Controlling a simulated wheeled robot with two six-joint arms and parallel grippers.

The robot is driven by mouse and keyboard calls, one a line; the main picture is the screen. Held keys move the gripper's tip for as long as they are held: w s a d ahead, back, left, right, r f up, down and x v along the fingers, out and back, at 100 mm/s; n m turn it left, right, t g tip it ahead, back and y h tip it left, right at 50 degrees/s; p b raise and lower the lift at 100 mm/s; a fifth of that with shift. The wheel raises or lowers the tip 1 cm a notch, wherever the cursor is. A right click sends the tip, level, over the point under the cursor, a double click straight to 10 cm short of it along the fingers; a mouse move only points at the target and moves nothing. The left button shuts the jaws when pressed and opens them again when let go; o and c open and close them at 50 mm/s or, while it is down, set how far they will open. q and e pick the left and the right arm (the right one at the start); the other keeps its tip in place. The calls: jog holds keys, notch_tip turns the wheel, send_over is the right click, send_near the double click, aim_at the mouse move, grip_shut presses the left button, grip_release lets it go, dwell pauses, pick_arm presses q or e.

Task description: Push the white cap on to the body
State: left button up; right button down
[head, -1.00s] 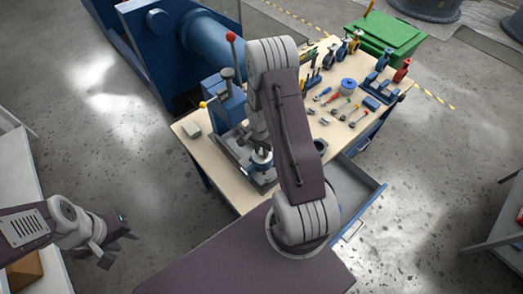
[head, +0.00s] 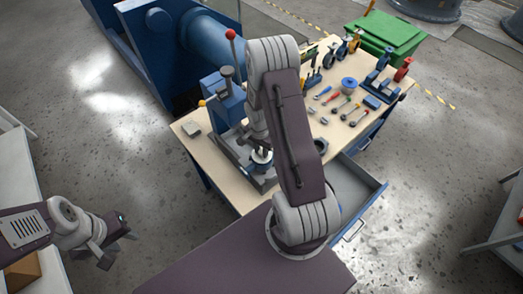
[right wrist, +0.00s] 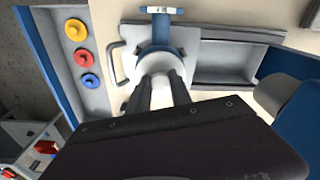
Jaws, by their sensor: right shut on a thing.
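The white cap (right wrist: 148,62) shows in the right wrist view at the tips of my right gripper (right wrist: 160,82), whose fingers are close together on it. How far the cap is seated on the body is hidden. In the head view my right gripper (head: 262,150) points down over the blue body (head: 261,167) in the grey fixture on the bench. My left gripper (head: 118,243) hangs empty at the lower left, its fingers apart, away from the bench.
A blue press (head: 226,100) with a red-knobbed lever stands behind the fixture. Hand tools and valves crowd the bench's right side. An open drawer (head: 358,190) juts out in front. Yellow, red and blue buttons (right wrist: 83,55) show in the wrist view.

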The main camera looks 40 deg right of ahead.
aim_at(261, 152)
jog(key=shift+s+f+b, duration=0.1)
jog(key=shift+f+b, duration=0.8)
jog(key=shift+b, duration=0.2)
dwell(1.1)
jog(key=shift+r, duration=0.15)
dwell(0.8)
jog(key=c, duration=1.1)
grip_release()
jog(key=shift+r, duration=0.1)
notch_tip(261, 152, up, 7)
jog(key=p, duration=0.5)
